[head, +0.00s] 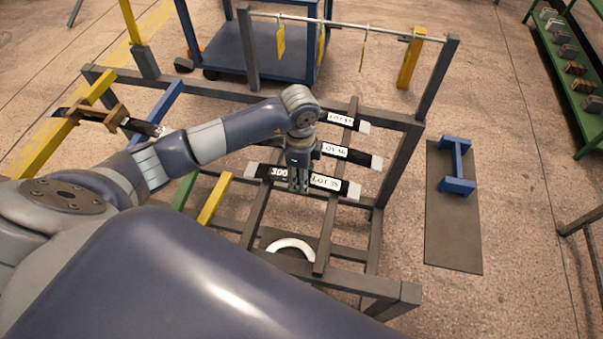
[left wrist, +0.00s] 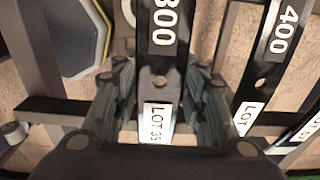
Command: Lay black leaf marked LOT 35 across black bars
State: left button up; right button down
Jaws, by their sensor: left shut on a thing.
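The black leaf marked 300 and LOT 35 (head: 326,183) has pale ends and spans the two dark bars (head: 327,231) of the rack in the head view. Whether it touches them or hangs just above, I cannot tell. My left gripper (head: 299,187) points down at the leaf's middle and is shut on it. In the left wrist view, the leaf (left wrist: 161,74) runs between the two fingers (left wrist: 160,105), with its LOT 35 label near them. My right gripper is out of view.
Two more labelled black leaves (head: 359,157) (head: 361,125) lie across the bars farther back. Yellow (head: 40,150) and blue bars stand at left, with a brown clamp-like piece (head: 100,115). Yellow tags hang from a rail behind. A blue stand (head: 457,165) is on a dark mat at right.

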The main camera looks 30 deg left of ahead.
pick_arm(q)
jog(key=shift+f, duration=0.4)
jog(key=o, duration=1.2)
jog(key=shift+o, duration=0.2)
notch_tip(320, 180, up, 12)
jog(key=shift+s+a, duration=0.1)
